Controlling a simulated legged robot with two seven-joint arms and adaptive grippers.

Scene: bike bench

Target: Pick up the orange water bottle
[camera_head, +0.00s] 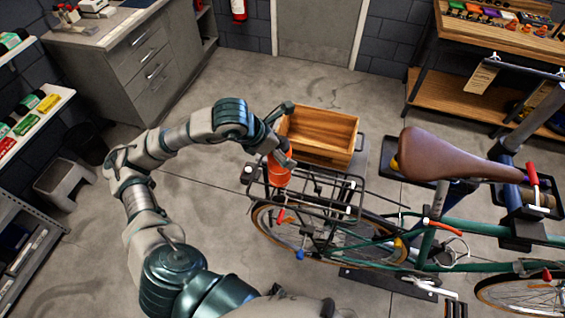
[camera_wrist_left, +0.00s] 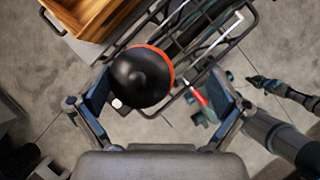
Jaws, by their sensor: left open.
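The orange water bottle (camera_head: 279,170) has a dark cap and stands at the left end of the bicycle's rear rack (camera_head: 325,192). In the left wrist view I look down on its black cap (camera_wrist_left: 138,78), with a thin orange rim around it. My left gripper (camera_head: 277,140) is over the top of the bottle. In the left wrist view its two open fingers (camera_wrist_left: 165,95) are on either side of the bottle, spread wider than the cap. I cannot tell whether a finger touches it. The right gripper does not show clearly in either view.
A wooden crate (camera_head: 320,133) stands just behind the bottle and rack. The green bicycle with a brown saddle (camera_head: 440,155) fills the right side. Shelves (camera_head: 30,120) line the left, and a grey drawer cabinet (camera_head: 140,60) stands behind.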

